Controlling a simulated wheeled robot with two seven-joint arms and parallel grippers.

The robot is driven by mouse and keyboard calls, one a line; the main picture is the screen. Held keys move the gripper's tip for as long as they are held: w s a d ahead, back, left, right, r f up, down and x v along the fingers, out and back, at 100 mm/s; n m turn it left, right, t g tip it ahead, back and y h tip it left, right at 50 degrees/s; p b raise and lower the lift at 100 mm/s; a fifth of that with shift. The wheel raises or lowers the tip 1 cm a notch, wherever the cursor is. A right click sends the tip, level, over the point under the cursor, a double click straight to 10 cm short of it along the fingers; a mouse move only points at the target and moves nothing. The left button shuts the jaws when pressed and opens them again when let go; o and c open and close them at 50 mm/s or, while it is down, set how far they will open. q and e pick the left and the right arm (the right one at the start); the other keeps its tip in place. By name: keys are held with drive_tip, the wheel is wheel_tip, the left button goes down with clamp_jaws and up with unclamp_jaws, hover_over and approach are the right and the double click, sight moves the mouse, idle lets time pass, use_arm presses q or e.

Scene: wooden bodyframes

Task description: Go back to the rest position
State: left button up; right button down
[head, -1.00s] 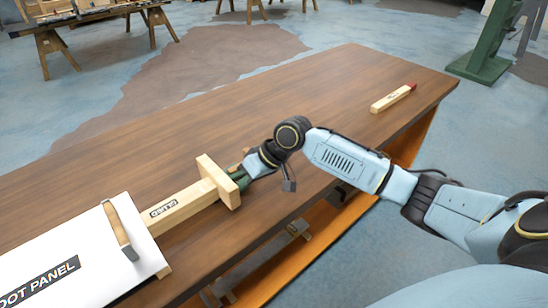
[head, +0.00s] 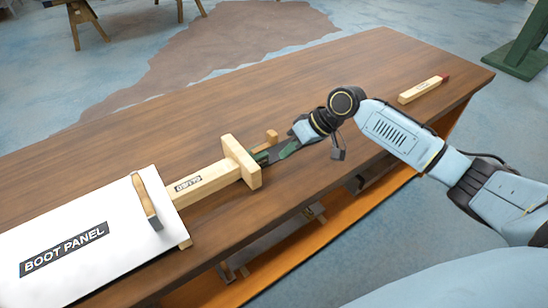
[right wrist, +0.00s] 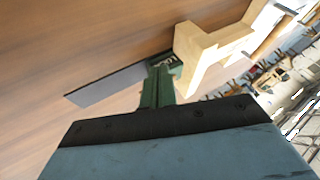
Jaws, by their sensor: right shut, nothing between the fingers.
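My right gripper (head: 268,157) is shut and empty, just right of the crosspiece (head: 241,160) at the end of a labelled wooden beam (head: 200,183). Its green fingers (right wrist: 158,88) show in the right wrist view, with the pale wooden crosspiece (right wrist: 195,58) close to their tips. I cannot tell whether they touch it. The beam runs left to a white panel (head: 120,262) marked BOOT PANEL, with a wooden handle (head: 147,200) on it. My left gripper is not in view.
All this lies on a long brown table (head: 330,80). A small red-tipped wooden block (head: 422,90) lies near its far right end. A small wooden peg (head: 271,136) shows behind my right gripper. A green stand (head: 520,50) stands on the floor beyond. The table's middle is mostly clear.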

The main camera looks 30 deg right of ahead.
drive_tip(key=v, duration=0.6)
drive_tip(key=shift+n+g+h, duration=0.4)
drive_tip(key=shift+n+h, duration=0.1)
drive_tip(key=shift+n, duration=0.4)
drive_tip(key=s+a+f, duration=0.3)
drive_tip(key=a+f, duration=0.1)
drive_tip(key=s+a+f, duration=0.4)
drive_tip(key=shift+s+f+p, duration=0.3)
drive_tip(key=shift+p, duration=0.05)
drive_tip(key=s+f+m+h, duration=0.3)
drive_tip(key=s+h, duration=0.2)
drive_tip(key=s, duration=1.3)
wheel_tip(320, 180, down, 23)
drive_tip(key=s, duration=0.2)
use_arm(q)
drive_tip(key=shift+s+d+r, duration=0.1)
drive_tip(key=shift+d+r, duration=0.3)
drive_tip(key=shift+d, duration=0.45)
use_arm(e)
drive_tip(key=s+d+f+g, duration=0.2)
drive_tip(key=s+d+f, duration=0.2)
drive_tip(key=s+f, duration=1.2)
drive_tip(key=shift+s+f+n+h, duration=0.2)
drive_tip(key=shift+n+h, duration=0.1)
drive_tip(key=shift+n, duration=0.1)
drive_tip(key=shift+d, duration=0.15)
